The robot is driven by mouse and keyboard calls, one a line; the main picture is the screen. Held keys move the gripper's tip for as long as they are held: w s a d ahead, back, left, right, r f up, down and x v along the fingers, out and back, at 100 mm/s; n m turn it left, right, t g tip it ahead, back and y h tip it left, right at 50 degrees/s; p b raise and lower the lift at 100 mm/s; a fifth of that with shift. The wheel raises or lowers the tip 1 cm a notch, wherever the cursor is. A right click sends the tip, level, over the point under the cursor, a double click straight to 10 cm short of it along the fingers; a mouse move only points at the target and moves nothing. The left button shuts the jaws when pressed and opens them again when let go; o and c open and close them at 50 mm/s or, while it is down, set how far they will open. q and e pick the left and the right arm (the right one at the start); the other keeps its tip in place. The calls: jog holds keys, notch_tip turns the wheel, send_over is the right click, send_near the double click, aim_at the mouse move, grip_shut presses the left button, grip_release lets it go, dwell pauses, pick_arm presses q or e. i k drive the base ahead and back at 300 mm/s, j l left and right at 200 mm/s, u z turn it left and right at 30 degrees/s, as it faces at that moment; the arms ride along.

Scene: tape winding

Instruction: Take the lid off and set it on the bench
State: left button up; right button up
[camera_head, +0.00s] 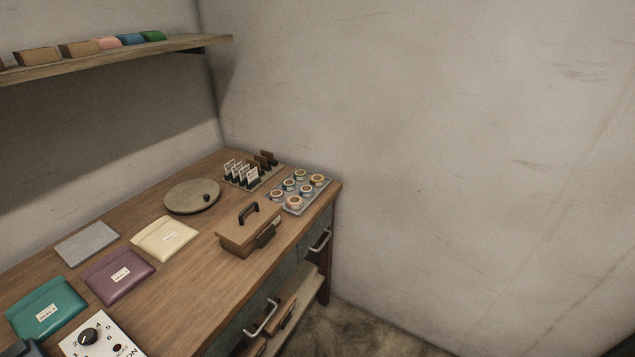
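A brown box (245,239) stands on the wooden bench (200,273) near its front edge, towards the right end. Its lid (238,224) appears to be on, with a dark arched handle (248,211) on top. A dark latch-like piece (266,235) shows on the box's right side. Neither of my grippers is in view, and nothing touches the box.
A round wooden disc (190,197) with a dark knob lies behind the box. A tray of tape rolls (319,190) and a rack of labelled cards (257,179) stand at the right end. Cream (164,239), purple (118,275) and teal (47,308) pouches lie left.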

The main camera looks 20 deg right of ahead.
aim_at(239, 229)
jog(key=i+l, duration=0.65)
jog(key=l, duration=0.25)
jog(key=i+l, duration=0.35)
jog(key=u, duration=1.55)
